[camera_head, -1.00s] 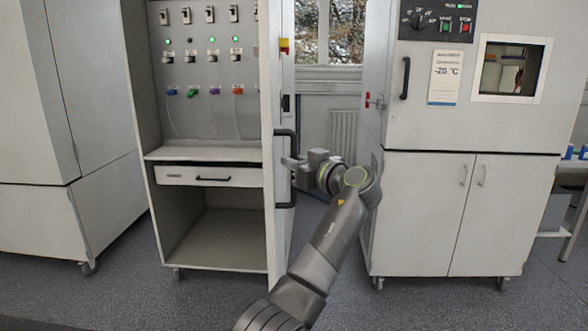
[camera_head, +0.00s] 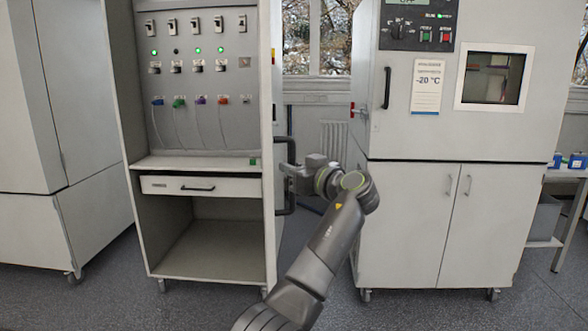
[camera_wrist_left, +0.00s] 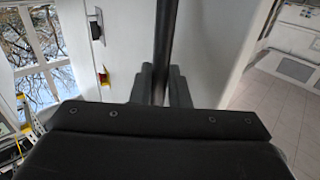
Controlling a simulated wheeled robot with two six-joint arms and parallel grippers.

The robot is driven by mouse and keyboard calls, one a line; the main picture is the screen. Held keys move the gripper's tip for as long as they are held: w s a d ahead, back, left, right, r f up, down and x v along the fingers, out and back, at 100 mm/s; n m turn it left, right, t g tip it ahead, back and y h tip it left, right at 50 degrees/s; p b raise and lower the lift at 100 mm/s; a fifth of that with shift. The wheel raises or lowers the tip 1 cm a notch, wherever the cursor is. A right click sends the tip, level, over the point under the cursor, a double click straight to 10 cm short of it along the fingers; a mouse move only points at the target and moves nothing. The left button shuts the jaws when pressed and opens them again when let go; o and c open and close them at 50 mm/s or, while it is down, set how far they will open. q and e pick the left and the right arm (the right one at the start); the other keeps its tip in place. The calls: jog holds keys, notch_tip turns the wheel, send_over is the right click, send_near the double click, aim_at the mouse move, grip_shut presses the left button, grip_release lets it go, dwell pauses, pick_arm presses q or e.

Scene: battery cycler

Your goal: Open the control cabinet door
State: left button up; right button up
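The control cabinet (camera_head: 118,150) stands left of centre with its front open, showing its switch panel, drawer and empty lower bay. Its door (camera_head: 268,130) stands open at the cabinet's right side, seen nearly edge-on. The dark vertical door handle (camera_head: 291,148) is on the door's outer face; it also shows in the left wrist view (camera_wrist_left: 166,40). My left gripper (camera_head: 285,172) is at the handle, with its fingers (camera_wrist_left: 161,88) close on both sides of the bar. It appears shut on it; the fingertip contact is partly hidden. My right gripper is not in view.
A test chamber (camera_head: 420,150) on castors stands to the right, with a gap between it and the door. A grey cabinet (camera_head: 75,120) stands at the far left. A side table (camera_head: 565,175) is at the right edge. The floor (camera_head: 190,310) in front is clear.

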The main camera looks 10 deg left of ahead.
pick_arm(q)
jog(key=o, duration=0.3)
jog(key=shift+w+a, duration=0.15)
jog(key=shift+a, duration=0.05)
jog(key=shift+o, duration=0.2)
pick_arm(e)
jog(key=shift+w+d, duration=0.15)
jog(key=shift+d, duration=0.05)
pick_arm(q)
jog(key=shift+d, duration=0.15)
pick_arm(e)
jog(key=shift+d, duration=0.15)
